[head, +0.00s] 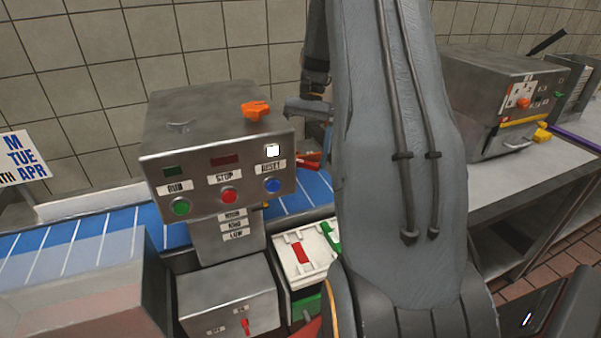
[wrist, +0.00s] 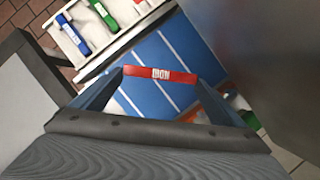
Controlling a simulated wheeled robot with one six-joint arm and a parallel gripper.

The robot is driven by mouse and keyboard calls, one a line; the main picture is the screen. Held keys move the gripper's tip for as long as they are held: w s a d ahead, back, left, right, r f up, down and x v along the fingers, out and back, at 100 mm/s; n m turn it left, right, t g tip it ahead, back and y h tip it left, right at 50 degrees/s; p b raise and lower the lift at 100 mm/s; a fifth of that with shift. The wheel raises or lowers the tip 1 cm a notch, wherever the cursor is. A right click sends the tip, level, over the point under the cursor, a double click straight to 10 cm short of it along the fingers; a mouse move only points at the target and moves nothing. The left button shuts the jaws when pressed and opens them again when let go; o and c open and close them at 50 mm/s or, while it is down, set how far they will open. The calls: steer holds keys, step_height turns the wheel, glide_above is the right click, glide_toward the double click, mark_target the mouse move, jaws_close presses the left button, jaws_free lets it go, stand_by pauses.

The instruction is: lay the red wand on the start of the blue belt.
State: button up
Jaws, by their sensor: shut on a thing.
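The red wand (wrist: 180,77) with a white printed label lies crosswise between my fingertips. My gripper (wrist: 160,76) is shut on it, gripping it at both ends. In the wrist view the blue belt (wrist: 152,55) with white cross lines is behind and below the wand; I cannot tell if they touch. In the head view the wand (head: 307,165) shows as a small red piece above the belt (head: 305,196), right of the control box. My arm hides the belt further right.
The steel control box (head: 215,150) with RUN, STOP and RESET buttons stands over the belt. A white tray (head: 315,270) with coloured pieces sits in front of it; it also shows in the wrist view (wrist: 75,62). Another steel machine (head: 490,90) stands on the right-hand counter.

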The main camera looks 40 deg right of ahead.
mark_target(302, 189)
steer(key=shift+s+a+r+m+t+b, duration=0.1)
steer(key=shift+r+m+t+b, duration=0.15)
steer(key=shift+m, duration=0.35)
steer(key=shift+s+a+r+m+t+b, duration=0.15)
steer(key=shift+m+t, duration=0.1)
steer(key=shift+m, duration=0.35)
steer(key=m+t, duration=0.1)
steer(key=m, duration=0.2)
steer(key=m+t+b, duration=0.1)
steer(key=m, duration=0.2)
steer(key=shift+s+a+y, duration=0.1)
steer(key=shift+y, duration=0.2)
steer(key=shift+f, duration=0.25)
steer(key=shift+m, duration=0.3)
step_height(302, 189, down, 9)
steer(key=shift+f+p, duration=0.15)
steer(key=shift+p, duration=0.9)
steer(key=shift+f, duration=0.1)
steer(key=o, duration=0.8)
